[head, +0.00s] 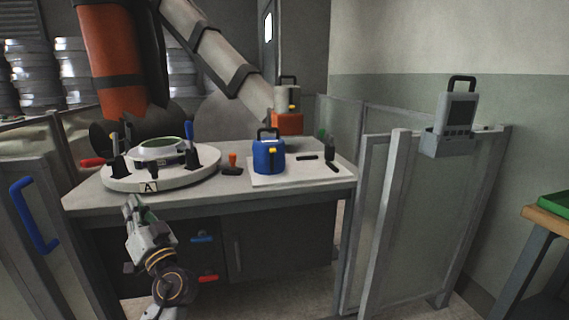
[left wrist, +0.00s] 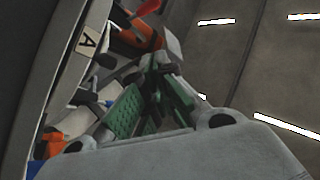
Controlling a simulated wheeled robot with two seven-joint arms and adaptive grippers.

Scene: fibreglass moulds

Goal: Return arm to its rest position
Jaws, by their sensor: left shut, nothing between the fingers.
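My left gripper (head: 130,203) is in front of the workbench in the head view, just below the front edge of the round fixture marked A (head: 205,178). Its fingers point up and look shut with nothing between them. In the left wrist view the green-padded fingers (left wrist: 152,88) come together at the middle, and the A label (left wrist: 87,42) shows at the upper left. The gripper appears apart from the fixture and bench. My right gripper is not in view.
The workbench (head: 300,197) carries a blue case (head: 268,156) on a white board (head: 330,177). A large orange and grey arm (head: 118,60) hangs over it. Fence panels (head: 400,230) stand at the right, with a handheld panel (head: 459,112) on top. A wooden table (head: 546,213) is at far right.

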